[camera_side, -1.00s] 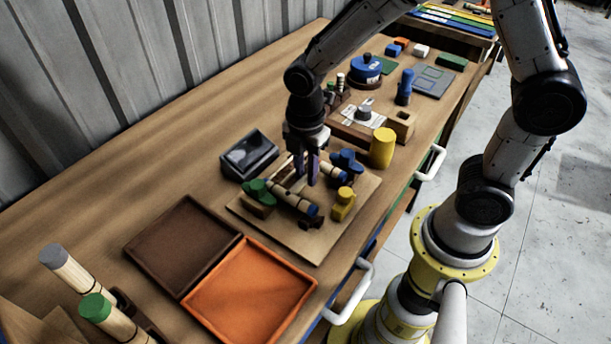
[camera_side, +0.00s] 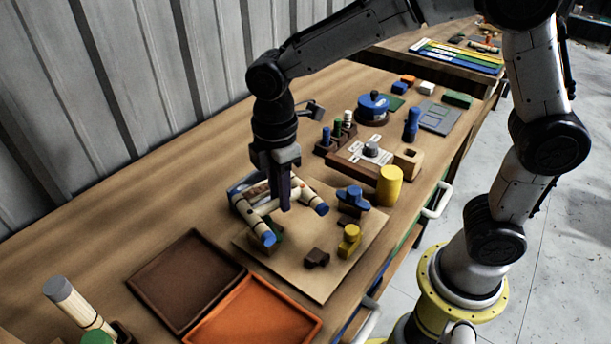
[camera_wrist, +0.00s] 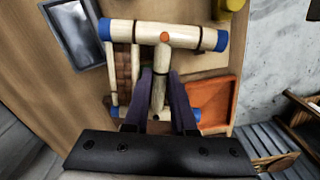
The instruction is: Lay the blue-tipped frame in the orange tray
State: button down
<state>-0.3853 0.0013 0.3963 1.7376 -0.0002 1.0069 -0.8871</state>
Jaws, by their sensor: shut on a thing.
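The blue-tipped frame (camera_side: 250,215) is made of pale rods with dark bindings and blue ends. My gripper (camera_side: 284,204) is shut on its middle rod and appears to hold it above the board. In the wrist view, the fingers (camera_wrist: 162,108) close on both sides of the frame's middle rod (camera_wrist: 161,75), with an orange dot at the far joint. The orange tray (camera_side: 255,318) lies at the bottom of the side view, partly cut off. It also shows in the wrist view (camera_wrist: 222,92), partly behind the frame.
The board (camera_side: 320,283) carries blue (camera_side: 352,198), yellow (camera_side: 349,241) and partly hidden green clamps. A yellow cylinder (camera_side: 389,186) stands at its far right corner. A brown tray (camera_side: 187,278) adjoins the orange one. A dark box (camera_wrist: 76,32) lies beside the frame in the wrist view.

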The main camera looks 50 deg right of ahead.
jog(key=s+a+f+n, duration=0.1)
jog(key=s+a+f, duration=0.15)
jog(key=a, duration=0.85)
jog(key=n, duration=0.2)
send_near(256, 332)
jog(key=shift+f, duration=3.15)
jog(key=shift+f, duration=0.2)
jog(key=c, duration=0.7)
grip_release()
jog(key=shift+o, duration=0.2)
notch_tip(256, 332, up, 9)
jog(key=shift+w, duration=0.1)
